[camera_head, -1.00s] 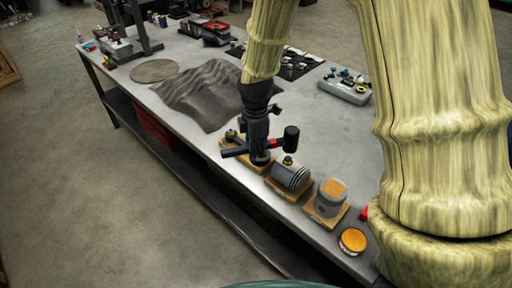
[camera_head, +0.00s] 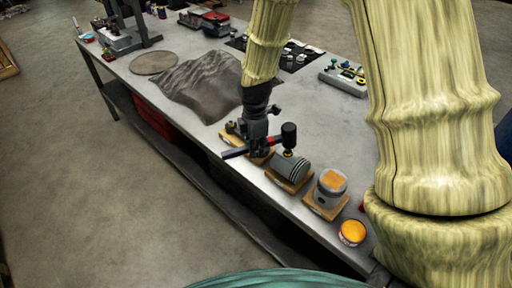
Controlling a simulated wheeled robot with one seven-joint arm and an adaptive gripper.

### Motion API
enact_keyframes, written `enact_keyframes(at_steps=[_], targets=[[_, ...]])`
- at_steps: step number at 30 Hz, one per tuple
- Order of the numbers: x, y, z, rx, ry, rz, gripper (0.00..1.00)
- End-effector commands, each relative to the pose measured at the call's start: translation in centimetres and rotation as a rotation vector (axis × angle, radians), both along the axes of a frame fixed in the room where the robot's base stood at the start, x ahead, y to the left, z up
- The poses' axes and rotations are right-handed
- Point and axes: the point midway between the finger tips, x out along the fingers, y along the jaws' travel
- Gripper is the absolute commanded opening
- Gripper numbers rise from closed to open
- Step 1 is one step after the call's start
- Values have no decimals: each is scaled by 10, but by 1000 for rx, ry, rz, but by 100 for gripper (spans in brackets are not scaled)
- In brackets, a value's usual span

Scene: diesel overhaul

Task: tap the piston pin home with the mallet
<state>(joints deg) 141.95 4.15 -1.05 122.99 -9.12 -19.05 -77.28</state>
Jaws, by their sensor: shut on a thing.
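My gripper (camera_head: 259,148) is shut on the mallet, which has a dark head (camera_head: 289,136) and a red and dark handle (camera_head: 234,153). The mallet is held over the front edge of the bench. A grey piston (camera_head: 290,167) lies on its side on a wooden block, just below and right of my gripper. A brass-coloured piece, probably the piston pin (camera_head: 289,152), stands up from the piston's top, right under the mallet head. I cannot tell whether head and pin touch.
A crumpled grey cloth (camera_head: 205,88), a round mat (camera_head: 153,63) and a grey parts tray (camera_head: 345,79) lie farther back. The bench's middle right is clear.

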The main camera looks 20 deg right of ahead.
Motion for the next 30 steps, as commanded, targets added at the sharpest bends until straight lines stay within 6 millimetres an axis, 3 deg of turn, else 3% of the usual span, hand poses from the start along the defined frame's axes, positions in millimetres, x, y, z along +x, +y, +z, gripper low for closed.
enact_keyframes(at_steps=[4,30], targets=[[0,1,16,1,0,0,0],[0,-3,30,114,-12,-2,0]])
